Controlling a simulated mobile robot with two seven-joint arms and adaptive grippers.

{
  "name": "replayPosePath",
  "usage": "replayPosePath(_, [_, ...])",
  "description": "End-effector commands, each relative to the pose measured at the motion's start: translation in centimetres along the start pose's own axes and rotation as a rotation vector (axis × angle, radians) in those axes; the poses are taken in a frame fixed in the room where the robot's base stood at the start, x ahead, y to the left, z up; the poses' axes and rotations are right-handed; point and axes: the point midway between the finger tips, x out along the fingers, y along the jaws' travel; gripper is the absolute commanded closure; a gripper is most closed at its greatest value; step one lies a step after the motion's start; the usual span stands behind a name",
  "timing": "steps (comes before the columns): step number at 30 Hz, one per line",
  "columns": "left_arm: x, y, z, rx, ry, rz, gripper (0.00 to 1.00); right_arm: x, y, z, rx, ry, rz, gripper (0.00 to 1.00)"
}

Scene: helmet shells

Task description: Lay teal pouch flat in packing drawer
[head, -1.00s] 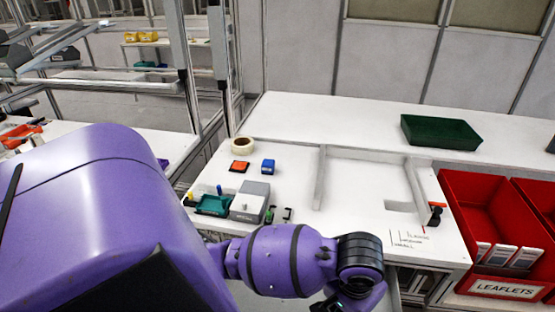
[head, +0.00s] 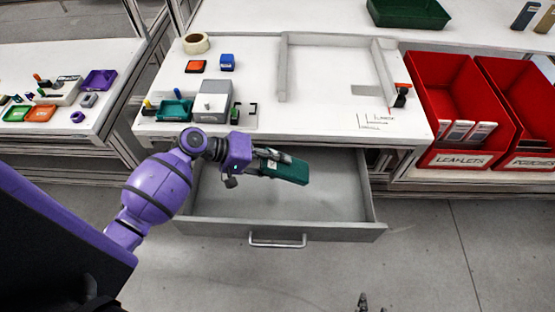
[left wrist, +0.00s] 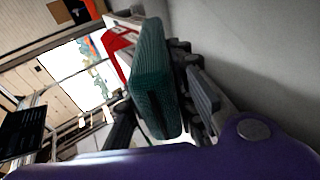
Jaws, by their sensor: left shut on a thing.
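The teal pouch (head: 290,171) is a dark green-teal slab. My left gripper (head: 270,160) is shut on its left end, and it also fills the middle of the left wrist view (left wrist: 152,85) between the fingers. The pouch is over the opening of the grey packing drawer (head: 285,231), toward its back near the table edge. The drawer is pulled out, and its visible floor is bare. I cannot tell how high the pouch is above that floor. Dark tips at the bottom edge look like my right gripper (head: 368,303); its jaws are unclear.
The white worktop (head: 265,118) is above the drawer. On it are a tape roll (head: 196,43), a teal tray (head: 174,110), a grey box (head: 211,104) and a grey frame (head: 283,70). Red bins (head: 445,95) stand at right. The drawer's right half is free.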

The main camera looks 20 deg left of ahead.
Motion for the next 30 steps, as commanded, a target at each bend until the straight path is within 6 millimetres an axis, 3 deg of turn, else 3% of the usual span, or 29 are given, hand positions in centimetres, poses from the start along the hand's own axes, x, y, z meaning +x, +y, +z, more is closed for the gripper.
replayPosePath(11, [-0.3,0.3,-0.2,0.003,0.007,-0.001,1.0,-0.1,0.2,-0.8,-0.004,0.014,0.0,0.6])
replayPosePath(21, [1.4,-2.8,0.3,-0.005,0.002,-0.005,1.0,0.6,0.7,2.4,-0.018,-0.03,0.006,0.6])
replayPosePath(30, [2.9,-5.4,0.6,-0.004,0.002,-0.005,1.0,1.4,1.1,3.2,-0.013,-0.025,0.019,0.6])
